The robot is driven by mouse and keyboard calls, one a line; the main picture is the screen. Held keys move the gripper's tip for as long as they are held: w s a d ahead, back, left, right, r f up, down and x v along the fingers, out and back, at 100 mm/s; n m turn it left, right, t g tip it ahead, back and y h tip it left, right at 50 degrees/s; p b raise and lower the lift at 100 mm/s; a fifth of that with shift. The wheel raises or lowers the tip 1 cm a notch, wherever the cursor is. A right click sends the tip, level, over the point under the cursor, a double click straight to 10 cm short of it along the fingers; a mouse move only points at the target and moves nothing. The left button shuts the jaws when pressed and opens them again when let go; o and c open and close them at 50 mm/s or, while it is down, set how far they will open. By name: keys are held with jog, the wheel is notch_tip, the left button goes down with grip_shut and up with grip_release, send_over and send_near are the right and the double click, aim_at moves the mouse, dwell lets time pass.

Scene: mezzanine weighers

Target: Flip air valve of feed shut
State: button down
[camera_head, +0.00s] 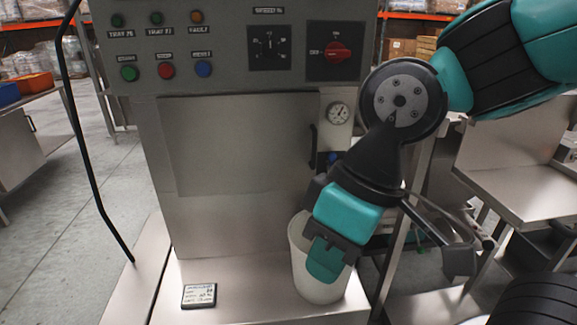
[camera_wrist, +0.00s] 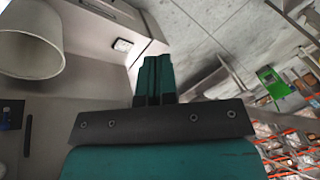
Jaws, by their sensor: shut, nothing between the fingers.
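The machine (camera_head: 225,145) is a grey cabinet with a control panel on top. A round pressure gauge (camera_head: 338,113) sits on a pale plate on its right side. A small blue part (camera_head: 333,157), likely the air valve's handle, shows below the gauge, partly hidden by my arm; its position cannot be told. A blue part (camera_wrist: 5,126) also shows at the left edge of the wrist view. My gripper (camera_head: 326,262) is shut and empty, pointing down in front of the white bucket, below the blue part. Its closed teal fingers (camera_wrist: 154,80) show in the wrist view.
The white bucket (camera_head: 302,262) stands on the machine's ledge, close behind my fingers; contact cannot be told. It also shows in the wrist view (camera_wrist: 28,45). A black cable (camera_head: 82,140) hangs at left. A steel table (camera_head: 520,190) stands right.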

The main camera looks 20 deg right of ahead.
jog(key=shift+a, duration=0.2)
jog(key=w+d+f+t+h+b, duration=0.2)
jog(key=w+d+f+h, duration=0.3)
jog(key=w, duration=0.7)
jog(key=w+d+f+t+h+b, duration=0.3)
jog(key=w+d+f+t+h, duration=0.2)
jog(key=w, duration=0.8)
jog(key=w+d+f+t+h+b, duration=0.3)
jog(key=w+d+f+h, duration=0.3)
jog(key=w, duration=0.6)
jog(key=shift+w+d+m+t+h, duration=0.15)
jog(key=shift+d+m+t+h, duration=0.25)
jog(key=shift+d, duration=0.7)
